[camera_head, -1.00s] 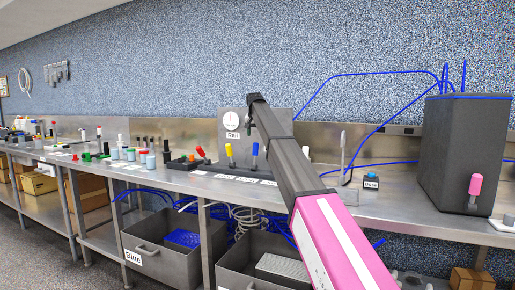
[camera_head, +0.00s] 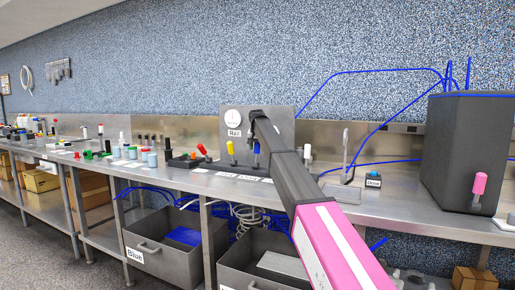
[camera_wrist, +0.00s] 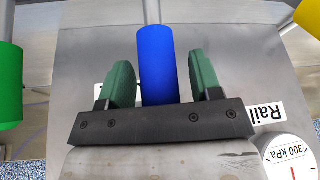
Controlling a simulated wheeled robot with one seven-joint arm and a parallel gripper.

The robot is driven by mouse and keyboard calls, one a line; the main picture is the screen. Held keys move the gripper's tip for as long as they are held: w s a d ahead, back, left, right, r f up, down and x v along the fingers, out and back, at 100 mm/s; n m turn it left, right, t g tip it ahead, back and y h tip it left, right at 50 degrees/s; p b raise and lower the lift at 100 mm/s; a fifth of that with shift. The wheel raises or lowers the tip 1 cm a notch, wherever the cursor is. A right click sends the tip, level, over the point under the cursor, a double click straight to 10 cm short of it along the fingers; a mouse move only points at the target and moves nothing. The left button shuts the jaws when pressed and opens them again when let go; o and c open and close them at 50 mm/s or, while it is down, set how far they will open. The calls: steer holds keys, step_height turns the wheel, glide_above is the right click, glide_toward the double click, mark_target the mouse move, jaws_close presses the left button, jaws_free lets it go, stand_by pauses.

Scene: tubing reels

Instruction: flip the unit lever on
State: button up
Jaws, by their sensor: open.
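A blue lever handle (camera_wrist: 157,65) stands between the two green fingers of my gripper (camera_wrist: 158,80) in the wrist view. The fingers are open, with a gap visible on each side of the handle. In the head view the blue handle (camera_head: 256,148) shows just below the arm's end, in front of the Rail panel (camera_head: 278,113). A yellow lever (camera_head: 231,147) is to its left; it also shows at the wrist view's right edge (camera_wrist: 313,18). A green handle (camera_wrist: 9,85) is at the wrist view's left. I cannot read which lever is labelled as the unit's.
A round gauge (camera_wrist: 291,158) marked 300 kPa sits by the Rail label (camera_wrist: 265,116). A red lever (camera_head: 202,149) and a white-topped lever (camera_head: 307,151) stand along the bench. A dark box (camera_head: 465,145) with a pink-handled lever (camera_head: 479,184) stands at right.

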mark_target(255, 151)
steer(key=shift+c, duration=0.3)
jaws_close()
steer(key=shift+s, duration=0.1)
steer(key=shift+s+a+t+h, duration=0.15)
steer(key=shift+s+t, duration=0.3)
steer(key=shift+s, duration=0.05)
steer(key=shift+s+a+t+h, duration=0.15)
steer(key=shift+s+t, duration=0.3)
steer(key=shift+s, duration=0.05)
steer(key=shift+s+a+t+h, duration=0.15)
steer(key=shift+s+a+t, duration=0.05)
steer(key=shift+s+t, duration=0.4)
steer(key=shift+s+a+t+h, duration=0.15)
steer(key=shift+s+a+t, duration=0.05)
steer(key=shift+s+t, duration=0.4)
steer(key=shift+s+a+f+n+t+h, duration=0.15)
steer(key=shift+s+a+f+t+h, duration=0.15)
steer(key=shift+s+t, duration=0.45)
steer(key=shift+s+a+f+n+t+h, duration=0.1)
steer(key=shift+s+a+f+t+h, duration=0.3)
steer(key=shift+t, duration=0.6)
steer(key=shift+s+a+f+n+t+h, duration=0.1)
steer(key=shift+s+f+n+t+h, duration=0.15)
steer(key=shift+s+t, duration=0.55)
steer(key=shift+f, duration=0.1)
